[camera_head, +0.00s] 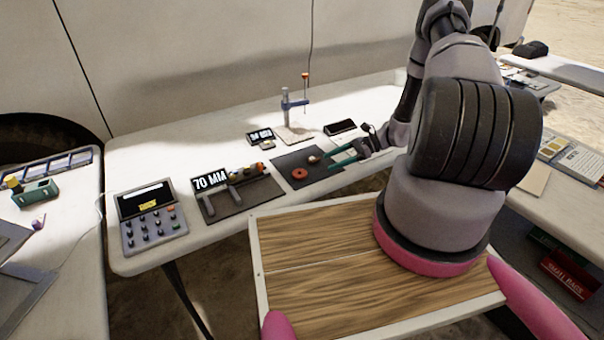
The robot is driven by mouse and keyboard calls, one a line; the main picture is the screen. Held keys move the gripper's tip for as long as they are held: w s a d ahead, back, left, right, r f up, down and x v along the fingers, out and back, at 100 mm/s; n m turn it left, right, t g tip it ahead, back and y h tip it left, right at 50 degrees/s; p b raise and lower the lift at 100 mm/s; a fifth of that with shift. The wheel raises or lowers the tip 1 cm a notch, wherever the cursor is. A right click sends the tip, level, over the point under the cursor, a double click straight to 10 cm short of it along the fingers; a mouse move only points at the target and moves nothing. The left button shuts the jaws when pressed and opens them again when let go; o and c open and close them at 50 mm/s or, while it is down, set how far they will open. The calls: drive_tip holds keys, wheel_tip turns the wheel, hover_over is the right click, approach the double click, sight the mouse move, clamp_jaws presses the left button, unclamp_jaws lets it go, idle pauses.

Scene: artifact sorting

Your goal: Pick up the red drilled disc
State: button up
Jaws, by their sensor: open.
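The red drilled disc (300,174) lies flat on a dark mat (296,158) on the white table, with a hole in its middle. My gripper (332,161) has teal fingers and is open, low over the right part of the mat. Its fingertips point left, to the right of the red disc and apart from it. A small reddish-brown round piece (314,159) lies near the fingertips, behind and right of the disc. The exact height of the fingers above the mat is hard to tell.
A tray with a "70 MM" sign (209,181) and several small artifacts stands left of the mat. A keypad device (153,218) is further left. A stand with a blue arm (289,104) and a dark flat device (340,127) stand behind. The table's front edge is close.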

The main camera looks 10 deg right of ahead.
approach(298, 174)
drive_tip(key=shift+w+a+f, duration=0.5)
drive_tip(key=shift+f, duration=0.15)
drive_tip(key=shift+x, duration=2.75)
drive_tip(key=shift+s+a+r, duration=0.1)
drive_tip(key=shift+r, duration=0.1)
drive_tip(key=c, duration=1.1)
